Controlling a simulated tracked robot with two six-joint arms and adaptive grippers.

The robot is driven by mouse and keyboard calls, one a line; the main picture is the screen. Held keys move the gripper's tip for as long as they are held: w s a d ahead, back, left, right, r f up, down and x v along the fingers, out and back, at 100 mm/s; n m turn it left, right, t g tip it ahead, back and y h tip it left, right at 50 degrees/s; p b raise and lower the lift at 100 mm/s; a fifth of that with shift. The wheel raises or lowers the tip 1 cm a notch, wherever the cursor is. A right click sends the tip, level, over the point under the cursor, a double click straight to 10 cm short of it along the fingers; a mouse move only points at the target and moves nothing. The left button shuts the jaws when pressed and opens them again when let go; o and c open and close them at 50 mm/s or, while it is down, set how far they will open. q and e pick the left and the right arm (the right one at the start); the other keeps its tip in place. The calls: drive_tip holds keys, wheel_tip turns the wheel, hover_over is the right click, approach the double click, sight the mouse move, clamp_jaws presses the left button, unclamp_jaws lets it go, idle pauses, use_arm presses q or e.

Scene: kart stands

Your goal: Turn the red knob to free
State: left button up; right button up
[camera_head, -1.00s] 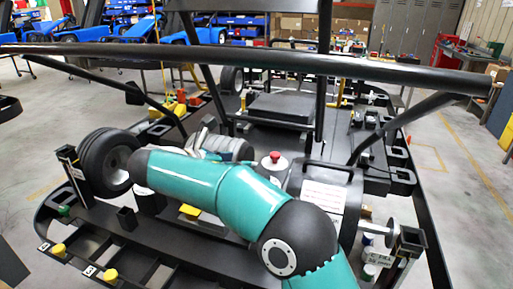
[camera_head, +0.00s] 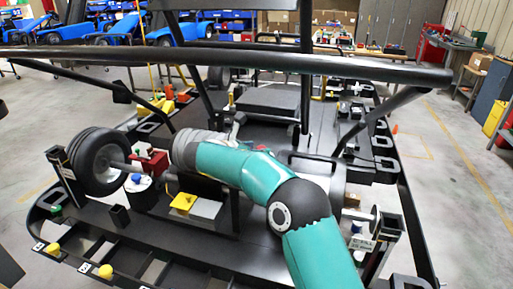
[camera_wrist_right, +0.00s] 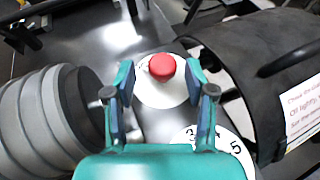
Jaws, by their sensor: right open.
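In the right wrist view the red knob (camera_wrist_right: 162,67) sits round and upright on a white disc (camera_wrist_right: 160,93). My right gripper (camera_wrist_right: 160,76) is open, with one teal finger on each side of the knob in the picture. Gaps show between the fingers and the knob, and nothing is held. How far the fingertips are above the disc is hard to tell. My left gripper is not in view.
A grey ringed cylinder (camera_wrist_right: 40,120) stands left of the knob, and a black drum (camera_wrist_right: 270,80) with a paper label is on the right. A numbered white dial (camera_wrist_right: 238,148) lies below. A black frame bar (camera_head: 225,61) crosses above the kart.

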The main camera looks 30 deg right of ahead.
drive_tip(key=shift+d+f, duration=0.1)
drive_tip(key=shift+d, duration=0.45)
drive_tip(key=shift+f, duration=0.1)
drive_tip(key=shift+w, duration=0.1)
clamp_jaws()
drive_tip(key=m+g+p, duration=0.1)
drive_tip(key=p, duration=0.3)
drive_tip(key=m+g+p, duration=0.1)
drive_tip(key=p, duration=0.3)
drive_tip(key=shift+w+r+g+h, duration=0.15)
drive_tip(key=shift+r+g+h, duration=0.25)
drive_tip(key=shift+f+m+p, duration=0.25)
drive_tip(key=shift+m+p, duration=0.15)
drive_tip(key=shift+f, duration=0.1)
